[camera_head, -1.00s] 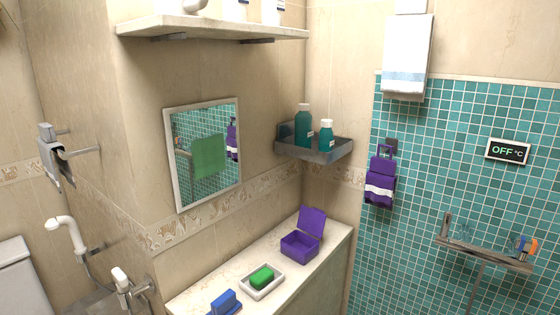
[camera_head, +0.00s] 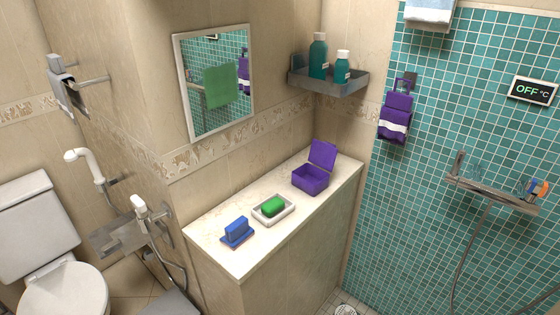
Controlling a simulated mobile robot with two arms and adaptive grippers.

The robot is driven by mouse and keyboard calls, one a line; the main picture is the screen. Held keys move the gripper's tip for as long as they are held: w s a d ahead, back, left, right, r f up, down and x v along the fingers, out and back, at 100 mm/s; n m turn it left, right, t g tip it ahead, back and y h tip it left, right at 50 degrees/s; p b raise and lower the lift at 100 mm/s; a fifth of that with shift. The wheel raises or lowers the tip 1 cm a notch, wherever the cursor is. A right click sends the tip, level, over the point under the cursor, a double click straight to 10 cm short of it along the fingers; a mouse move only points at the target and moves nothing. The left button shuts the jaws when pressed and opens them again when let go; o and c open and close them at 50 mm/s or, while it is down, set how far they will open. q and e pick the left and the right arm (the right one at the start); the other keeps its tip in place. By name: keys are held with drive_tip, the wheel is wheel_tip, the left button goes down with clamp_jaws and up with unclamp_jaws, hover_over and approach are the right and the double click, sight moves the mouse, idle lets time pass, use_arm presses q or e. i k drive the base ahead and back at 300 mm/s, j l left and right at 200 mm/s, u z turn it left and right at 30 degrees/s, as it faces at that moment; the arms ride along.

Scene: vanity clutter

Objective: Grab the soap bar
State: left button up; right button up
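A green soap bar (camera_head: 272,206) lies in a white soap dish (camera_head: 262,217) on the pale stone counter (camera_head: 273,245). A second bar-like block, blue (camera_head: 237,227), stands on a blue base (camera_head: 231,243) to the left of the dish. Neither of my grippers is in view.
An open purple box (camera_head: 311,180) stands to the right on the counter, its lid raised. A mirror (camera_head: 215,85) hangs above. A grey corner shelf (camera_head: 328,84) holds two teal bottles. A toilet (camera_head: 50,250) and a white hand shower (camera_head: 85,165) are at the left.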

sight(270, 209)
drive_tip(key=i+u, duration=0.2)
drive_tip(key=u, duration=0.15)
drive_tip(key=i+j+u, duration=0.1)
drive_tip(key=i+u, duration=0.25)
drive_tip(key=k, duration=0.1)
